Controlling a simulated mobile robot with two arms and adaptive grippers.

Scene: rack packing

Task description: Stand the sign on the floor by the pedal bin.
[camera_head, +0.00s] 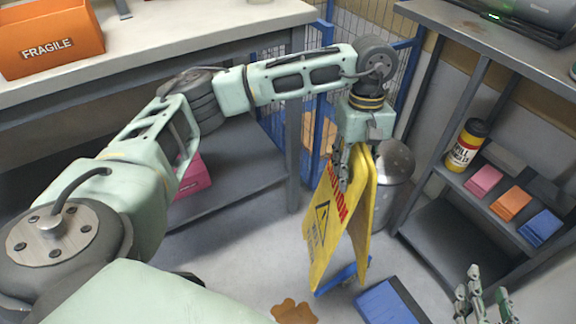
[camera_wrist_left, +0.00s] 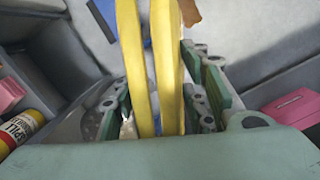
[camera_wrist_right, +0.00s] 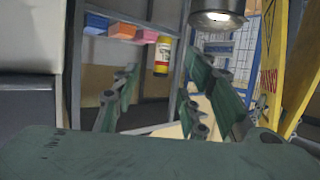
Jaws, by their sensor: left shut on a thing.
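The yellow caution sign (camera_head: 327,222) hangs roughly upright from my left gripper (camera_head: 345,165), its two panels slightly spread at the bottom. In the left wrist view the sign's panels (camera_wrist_left: 150,70) run between the fingers of the left gripper (camera_wrist_left: 160,115), which is shut on its top. I cannot tell whether its lower edges touch the floor. The metal pedal bin (camera_head: 396,165) stands just behind and right of the sign, partly hidden by it; it also shows in the right wrist view (camera_wrist_right: 217,20). My right gripper (camera_head: 482,298) is open and empty at the lower right.
A brown spill (camera_head: 293,311) lies on the floor in front of the sign, with a blue box (camera_head: 392,302) to its right. A shelf rack on the right holds a spill bottle (camera_head: 466,146) and small coloured boxes. A bench with an orange box (camera_head: 50,38) is at left.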

